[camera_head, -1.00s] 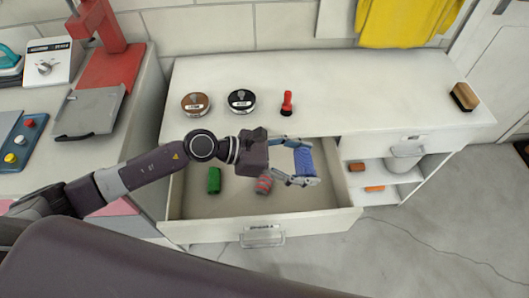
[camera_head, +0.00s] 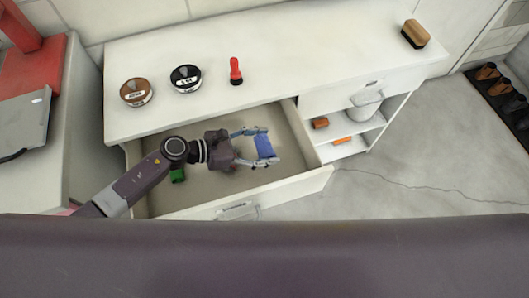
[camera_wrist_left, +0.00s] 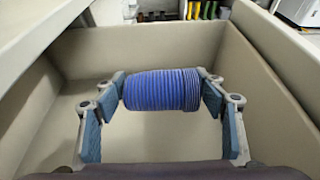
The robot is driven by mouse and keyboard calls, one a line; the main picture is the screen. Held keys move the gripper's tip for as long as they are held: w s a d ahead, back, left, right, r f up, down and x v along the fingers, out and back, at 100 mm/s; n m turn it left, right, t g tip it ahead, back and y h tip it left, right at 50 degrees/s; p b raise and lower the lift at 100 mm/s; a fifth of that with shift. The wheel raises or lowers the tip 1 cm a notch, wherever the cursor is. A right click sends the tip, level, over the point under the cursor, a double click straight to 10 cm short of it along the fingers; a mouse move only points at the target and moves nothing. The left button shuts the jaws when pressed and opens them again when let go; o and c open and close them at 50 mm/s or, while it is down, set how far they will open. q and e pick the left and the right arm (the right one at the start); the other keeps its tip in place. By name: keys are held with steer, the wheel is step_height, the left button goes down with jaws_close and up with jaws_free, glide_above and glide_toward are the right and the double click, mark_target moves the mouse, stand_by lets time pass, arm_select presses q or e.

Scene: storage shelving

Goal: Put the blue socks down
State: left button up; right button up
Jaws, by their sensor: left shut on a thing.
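The blue socks (camera_head: 265,146) are a rolled, ribbed bundle. My left gripper (camera_head: 262,147) is shut on them and holds them over or inside the open drawer (camera_head: 320,181). In the left wrist view the blue socks (camera_wrist_left: 162,90) sit between the two fingertips, with the beige drawer walls around them. A gap between the socks and the drawer floor cannot be measured clearly. A green rolled item (camera_head: 177,175) lies in the drawer, partly hidden by my left arm. My right gripper is not in view.
On the white cabinet top (camera_head: 290,60) stand a brown tin (camera_head: 136,92), a black tin (camera_head: 186,79), a red-handled item (camera_head: 236,71) and a wooden brush (camera_head: 415,34). Open shelves (camera_head: 350,145) right of the drawer hold orange items. Shoes (camera_head: 489,72) stand on a dark mat at right.

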mark_target(265, 153)
arm_select(q)
steer(key=shift+f+b, duration=0.4)
steer(key=shift+f, duration=1.75)
steer(key=shift+f+b, duration=0.6)
steer(key=shift+b, duration=0.2)
steer(key=o, duration=1.2)
steer(key=shift+c, duration=0.2)
steer(key=shift+r, duration=0.1)
